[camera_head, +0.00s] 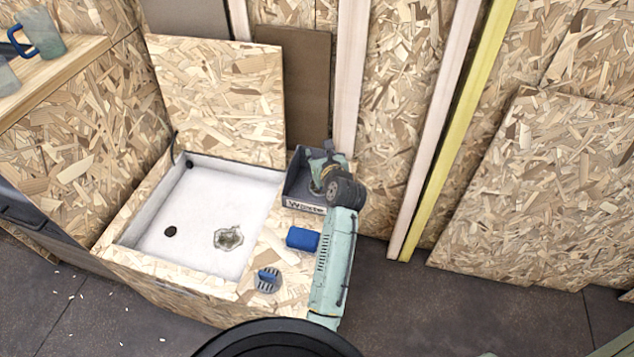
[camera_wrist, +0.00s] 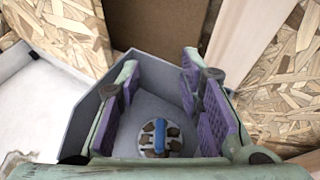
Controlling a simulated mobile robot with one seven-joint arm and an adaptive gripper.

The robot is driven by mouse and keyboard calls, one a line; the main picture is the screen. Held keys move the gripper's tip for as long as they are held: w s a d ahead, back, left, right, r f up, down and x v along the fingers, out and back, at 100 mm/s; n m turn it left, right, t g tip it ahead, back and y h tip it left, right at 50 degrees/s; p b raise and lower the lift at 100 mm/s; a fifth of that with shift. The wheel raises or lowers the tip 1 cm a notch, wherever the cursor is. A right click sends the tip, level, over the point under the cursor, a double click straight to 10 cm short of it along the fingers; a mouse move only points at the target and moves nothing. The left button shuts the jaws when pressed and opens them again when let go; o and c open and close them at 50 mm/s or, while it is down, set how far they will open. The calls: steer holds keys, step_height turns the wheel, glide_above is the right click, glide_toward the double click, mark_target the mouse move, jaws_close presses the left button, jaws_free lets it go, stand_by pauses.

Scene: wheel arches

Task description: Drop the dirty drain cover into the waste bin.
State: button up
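The dirty drain cover (camera_wrist: 160,138), a round pale disc with brown smears and a blue handle, shows between my fingers in the wrist view, inside the outline of the bin. It touches neither finger pad. I cannot tell whether it rests on the bin floor or is still above it. The grey waste bin (camera_head: 301,205), labelled "Waste", stands beside the basin; its wall also shows in the wrist view (camera_wrist: 85,112). My gripper (camera_head: 318,170) points down over the bin, with its purple-padded fingers (camera_wrist: 158,110) open and apart. In the head view my arm hides the cover.
A white shower basin (camera_head: 190,215) has a dark drain hole (camera_head: 170,231) and a grey-brown dirty patch (camera_head: 228,238). A blue-grey drain cover (camera_head: 268,280) and a blue roll-like object (camera_head: 302,239) lie on the wooden surround. Wooden posts (camera_head: 435,130) stand at right.

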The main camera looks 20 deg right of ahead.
steer(key=v, duration=1.2)
